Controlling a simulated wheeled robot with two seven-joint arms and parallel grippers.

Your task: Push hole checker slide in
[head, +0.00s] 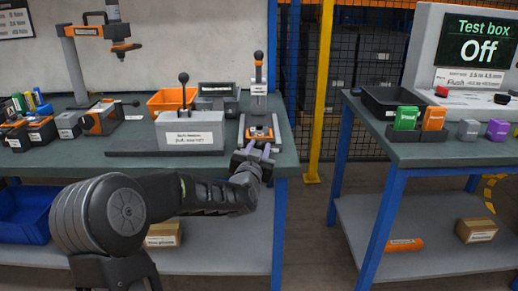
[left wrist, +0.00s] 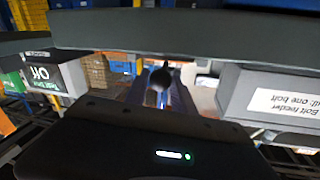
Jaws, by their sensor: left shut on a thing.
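The hole checker (head: 259,106) stands at the right end of the left bench, with a grey upright, a black-knobbed lever on top and an orange part at its base. My left gripper (head: 256,153) is at its front, at the bench's front edge. In the left wrist view a dark round knob (left wrist: 161,77) sits between the fingers, which are shut on it. It appears to be the slide's knob; the slide itself is mostly hidden by the gripper in the head view. My right gripper is not in view.
A grey bolt feeder (head: 178,143) with a black-knobbed lever stands left of the checker. An orange bin (head: 172,99) is behind it. A yellow post (head: 321,95) and a gap separate this bench from the right one, which holds the test box (head: 425,54) reading "Off".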

